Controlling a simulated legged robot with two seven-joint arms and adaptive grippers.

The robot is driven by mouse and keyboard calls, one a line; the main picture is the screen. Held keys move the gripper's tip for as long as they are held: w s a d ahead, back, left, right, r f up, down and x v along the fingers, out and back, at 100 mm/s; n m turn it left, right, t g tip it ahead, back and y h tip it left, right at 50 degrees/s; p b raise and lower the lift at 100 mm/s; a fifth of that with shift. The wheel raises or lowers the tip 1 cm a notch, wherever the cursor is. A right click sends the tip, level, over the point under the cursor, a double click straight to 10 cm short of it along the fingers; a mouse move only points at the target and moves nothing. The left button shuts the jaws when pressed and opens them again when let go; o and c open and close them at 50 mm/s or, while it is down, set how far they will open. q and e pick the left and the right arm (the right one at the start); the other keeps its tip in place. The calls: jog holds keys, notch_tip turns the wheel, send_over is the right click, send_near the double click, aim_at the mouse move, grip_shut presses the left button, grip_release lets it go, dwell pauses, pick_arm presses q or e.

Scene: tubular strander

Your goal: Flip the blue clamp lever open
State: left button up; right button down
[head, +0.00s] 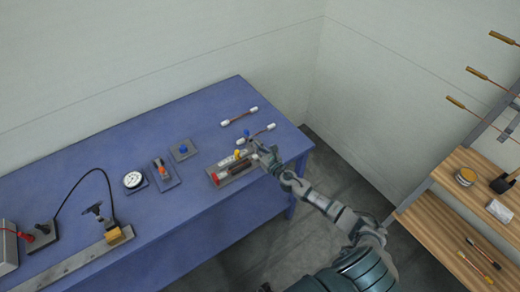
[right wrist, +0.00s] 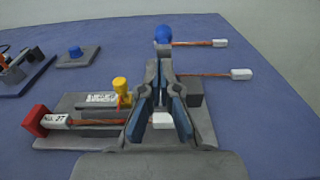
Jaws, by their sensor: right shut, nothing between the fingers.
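The clamp fixture is a grey base (head: 238,172) near the table's right end. The ball of the blue clamp lever (head: 246,133) shows just beyond my right gripper (head: 258,150). In the right wrist view the blue ball (right wrist: 163,34) stands just past the fingertips; its arm is hidden behind them, so I cannot tell its angle or whether they touch. My right gripper (right wrist: 160,62) is shut and empty, over the right part of the fixture. A yellow-knobbed lever (right wrist: 121,88) stands to its left. A copper rod (right wrist: 95,122) lies along the fixture. My left gripper is out of view.
A red block (right wrist: 33,121) ends the fixture at left. Two white-ended rods (head: 240,116) lie beyond it. A plate with a blue knob (head: 183,149), an orange-handled device (head: 163,171) and a dial gauge (head: 133,180) stand left. Wooden shelves (head: 450,205) stand right.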

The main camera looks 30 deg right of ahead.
aim_at(246, 132)
jog(key=shift+w+a+r+p, duration=0.1)
jog(key=shift+w+r+p, duration=0.25)
jog(key=shift+w+r, duration=0.25)
jog(key=shift+w+r+p, duration=0.4)
jog(key=shift+w, duration=0.3)
jog(key=shift+r, duration=0.15)
